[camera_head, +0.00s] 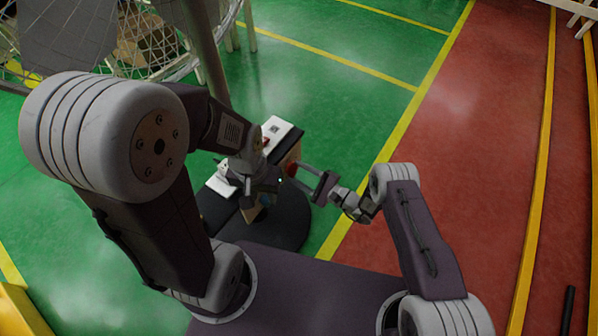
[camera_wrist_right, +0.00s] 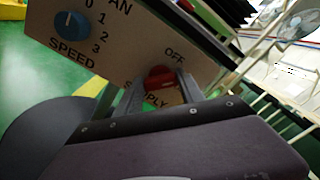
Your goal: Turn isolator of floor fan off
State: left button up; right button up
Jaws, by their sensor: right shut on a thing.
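The isolator is a red knob (camera_wrist_right: 160,76) on the fan's light control panel (camera_wrist_right: 100,45), below the word OFF in the right wrist view. A green patch and letters ending in PLY show below it, partly hidden by my fingers. My right gripper (camera_wrist_right: 161,88) is shut on the red knob, one finger on each side. In the head view my right gripper (camera_head: 293,173) reaches the control box from the right. My left gripper (camera_head: 254,200) is in front of the box, above the round dark base (camera_head: 292,222); its jaws are too unclear to read.
A blue speed dial (camera_wrist_right: 71,25) marked 0 to 3 sits on the same panel, left of the knob. A white netted frame (camera_head: 150,50) and a grey post (camera_head: 206,60) stand behind. Green floor (camera_head: 340,90) is clear to the right, with a red lane (camera_head: 480,120) beyond.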

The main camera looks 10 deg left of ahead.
jog(key=shift+s+f+n+p, duration=0.1)
jog(key=shift+n+p, duration=0.4)
jog(key=shift+n, duration=1.6)
jog(key=shift+f+n+p, duration=0.1)
jog(key=shift+n+p, duration=0.35)
jog(key=shift+n, duration=1.65)
jog(key=o, duration=1.4)
jog(key=shift+c, duration=0.2)
jog(key=p+v, duration=0.2)
jog(key=v, duration=0.7)
jog(key=shift+p, duration=0.35)
